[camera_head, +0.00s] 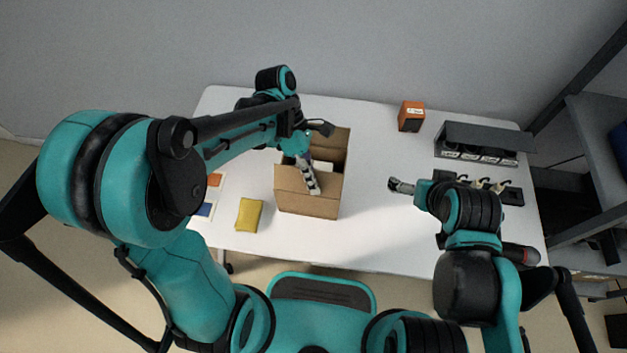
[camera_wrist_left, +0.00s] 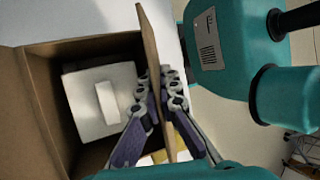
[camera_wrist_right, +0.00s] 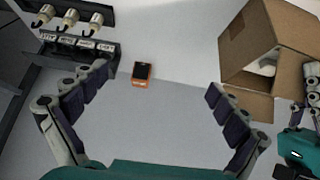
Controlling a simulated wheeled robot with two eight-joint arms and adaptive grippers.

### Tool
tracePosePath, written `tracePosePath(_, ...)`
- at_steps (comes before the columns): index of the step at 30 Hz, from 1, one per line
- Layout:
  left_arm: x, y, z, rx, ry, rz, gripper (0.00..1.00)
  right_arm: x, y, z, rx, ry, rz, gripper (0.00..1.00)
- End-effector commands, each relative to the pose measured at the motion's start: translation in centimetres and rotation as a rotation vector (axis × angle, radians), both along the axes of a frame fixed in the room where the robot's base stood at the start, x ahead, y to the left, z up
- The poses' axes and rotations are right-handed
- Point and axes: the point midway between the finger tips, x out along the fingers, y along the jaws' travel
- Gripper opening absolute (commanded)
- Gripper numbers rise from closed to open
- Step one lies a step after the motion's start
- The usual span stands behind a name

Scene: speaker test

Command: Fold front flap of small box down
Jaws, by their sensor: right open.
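The small brown cardboard box (camera_head: 308,205) stands open near the front middle of the table. Its front flap (camera_wrist_left: 150,50) stands up from the rim in the left wrist view. My left gripper (camera_head: 310,180) is at this flap, one finger on the box's inner side and one outside; its fingertips close together on the flap. A white item (camera_wrist_left: 105,98) lies inside the box. In the right wrist view the box (camera_wrist_right: 240,100) is at the upper right. My right gripper (camera_wrist_right: 148,118) is open and empty, above the table to the right of the box in the head view.
An orange-black small box (camera_head: 411,117) stands at the back of the white table (camera_head: 375,150). A dark rack (camera_head: 480,140) and a holder with several pale items (camera_head: 510,194) are at right. A yellow packet (camera_head: 249,214) lies left of the box.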

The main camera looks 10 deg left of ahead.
Motion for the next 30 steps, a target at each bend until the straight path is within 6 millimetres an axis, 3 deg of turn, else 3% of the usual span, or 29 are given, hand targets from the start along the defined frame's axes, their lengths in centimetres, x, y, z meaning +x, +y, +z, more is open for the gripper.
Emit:
tracePosePath(1, 0.0, 0.0, 0.0, 0.0, 0.0, 0.0, 0.0, 0.0, 0.1, 0.0, -0.004, 0.001, 0.007, 0.79)
tracePosePath(5, 0.0, 0.0, 0.0, 0.0, 0.0, 0.0, 0.0, 0.0, 1.2, 0.2, -0.057, 0.014, 0.102, 0.45)
tracePosePath(10, 0.0, 0.0, 0.0, 0.0, 0.0, 0.0, 0.0, -0.5, 4.8, 1.1, -0.264, 0.055, 0.453, 0.0)
tracePosePath(20, 0.0, 0.0, 0.0, 0.0, 0.0, 0.0, 0.0, -3.1, 13.2, 4.0, -0.83, 0.09, 1.374, 0.0)
tracePosePath(30, 0.0, 0.0, 0.0, 0.0, 0.0, 0.0, 0.0, -7.2, 20.4, 8.1, -1.438, 0.05, 2.215, 0.0)
